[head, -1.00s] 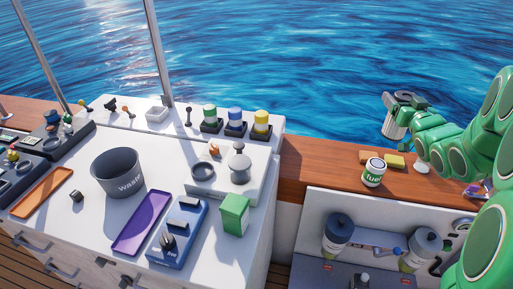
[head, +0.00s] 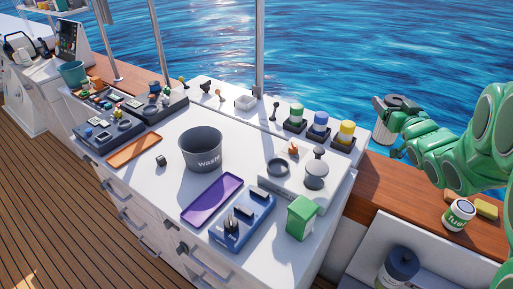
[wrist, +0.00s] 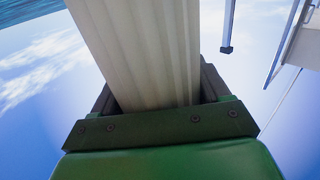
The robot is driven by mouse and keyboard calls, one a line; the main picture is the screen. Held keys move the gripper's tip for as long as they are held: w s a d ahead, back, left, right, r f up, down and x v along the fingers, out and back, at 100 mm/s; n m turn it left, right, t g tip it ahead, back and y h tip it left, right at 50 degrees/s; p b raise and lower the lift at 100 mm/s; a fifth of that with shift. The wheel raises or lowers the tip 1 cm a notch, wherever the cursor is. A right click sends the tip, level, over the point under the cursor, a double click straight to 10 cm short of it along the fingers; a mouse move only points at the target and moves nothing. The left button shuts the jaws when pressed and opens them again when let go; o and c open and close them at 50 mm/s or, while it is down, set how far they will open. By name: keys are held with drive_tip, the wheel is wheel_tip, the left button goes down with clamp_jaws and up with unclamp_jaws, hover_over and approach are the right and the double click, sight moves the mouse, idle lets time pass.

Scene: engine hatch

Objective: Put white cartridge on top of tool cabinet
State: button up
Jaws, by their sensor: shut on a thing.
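My gripper (head: 386,112) is at the right in the head view, raised above the wooden ledge, to the right of the tool cabinet. It is shut on the white cartridge, a ribbed off-white cylinder that fills the middle of the wrist view (wrist: 145,50). In the head view the cartridge (head: 381,134) hangs below the dark jaws, partly hidden by them. The tool cabinet (head: 150,185) has a white top and drawers at its front. The cartridge is apart from it.
On the cabinet top stand a grey waste bin (head: 201,150), a purple tray (head: 212,199), a blue holder (head: 243,222), a green box (head: 301,217) and an orange tray (head: 133,148). Bare top shows left of the purple tray.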

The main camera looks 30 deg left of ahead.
drive_tip(key=s+a+n+g+y, duration=0.2)
drive_tip(key=s+a, duration=0.5)
drive_tip(key=a, duration=0.4)
drive_tip(key=s+a+n+g+y, duration=0.25)
drive_tip(key=s+a, duration=0.45)
drive_tip(key=a, duration=0.5)
drive_tip(key=s+a+n+g+y, duration=0.1)
drive_tip(key=s+a+n+g, duration=0.15)
drive_tip(key=s+a, duration=0.65)
drive_tip(key=w+a+f, duration=0.6)
drive_tip(key=f, duration=0.3)
drive_tip(key=w+a+f+m, duration=0.1)
drive_tip(key=w+a+f, duration=0.5)
drive_tip(key=f, duration=0.2)
drive_tip(key=shift+w+a+f, duration=0.15)
drive_tip(key=shift+a+f, duration=0.05)
drive_tip(key=shift+f, duration=0.2)
drive_tip(key=shift+f, duration=0.1)
drive_tip(key=o, duration=1.1)
